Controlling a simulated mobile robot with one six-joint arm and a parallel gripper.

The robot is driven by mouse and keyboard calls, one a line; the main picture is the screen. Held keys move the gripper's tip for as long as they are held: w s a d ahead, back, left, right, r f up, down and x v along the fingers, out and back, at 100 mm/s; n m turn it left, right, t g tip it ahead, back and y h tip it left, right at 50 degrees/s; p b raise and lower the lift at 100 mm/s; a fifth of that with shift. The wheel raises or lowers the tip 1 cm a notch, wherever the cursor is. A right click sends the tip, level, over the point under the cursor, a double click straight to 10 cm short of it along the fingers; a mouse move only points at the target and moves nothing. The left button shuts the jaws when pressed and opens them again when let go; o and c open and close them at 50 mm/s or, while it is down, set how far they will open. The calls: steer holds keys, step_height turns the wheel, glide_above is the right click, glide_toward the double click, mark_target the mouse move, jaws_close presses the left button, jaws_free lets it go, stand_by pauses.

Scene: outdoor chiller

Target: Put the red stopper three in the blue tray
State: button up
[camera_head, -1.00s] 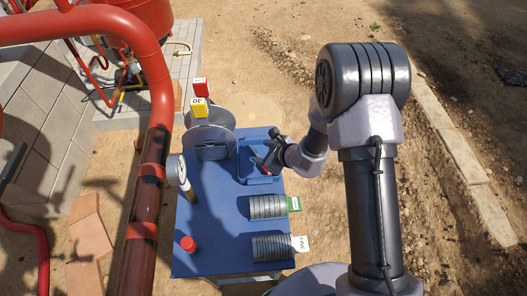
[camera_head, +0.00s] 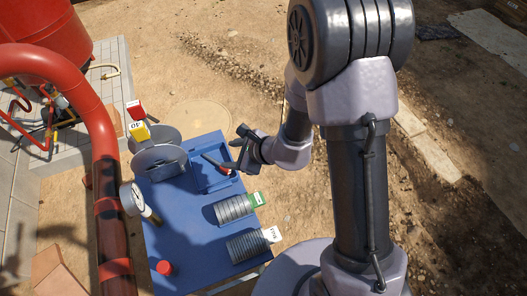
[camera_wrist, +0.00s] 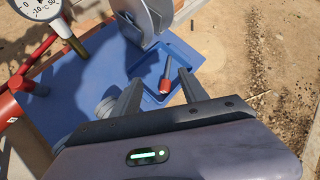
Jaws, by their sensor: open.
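A blue tray (camera_head: 208,183) sits on the blue table; it also shows in the wrist view (camera_wrist: 150,72). A slim piece with a red end (camera_wrist: 164,86) lies slantwise inside the tray; it also shows in the head view (camera_head: 224,169). I cannot read any mark saying it is stopper three. A separate short red cylinder (camera_head: 165,267) stands near the table's front left. My gripper (camera_head: 236,150) is open and empty at the tray's right side. In the wrist view its fingers (camera_wrist: 162,77) stand apart, with the red-ended piece visible between and beyond them.
Two ribbed grey cylinders (camera_head: 233,209) (camera_head: 248,246) with green and white tags lie on the right of the table (camera_head: 185,235). Grey discs (camera_head: 160,160) with red and yellow tags stand at the back left. A gauge (camera_head: 132,198) and red pipe (camera_head: 107,190) border the left.

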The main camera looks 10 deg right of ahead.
steer(key=s+a+r+n+g+y, duration=0.1)
steer(key=s+r+n, duration=0.35)
steer(key=r, duration=0.45)
steer(key=s+a+r+n+g+y, duration=0.1)
steer(key=s+r+n, duration=0.3)
steer(key=r, duration=0.5)
steer(key=s+d+r+n+t+h, duration=0.1)
steer(key=s+d+r+n+h, duration=0.2)
steer(key=d, duration=0.4)
steer(key=s+d+r+n+t+h, duration=0.1)
steer(key=s+d+r+n+h, duration=0.2)
steer(key=s+d, duration=0.4)
steer(key=n+h, duration=0.1)
steer(key=n, duration=0.1)
steer(key=shift+s+d+r+n, duration=0.25)
steer(key=shift+s+r+n, duration=0.1)
steer(key=shift+r, duration=0.05)
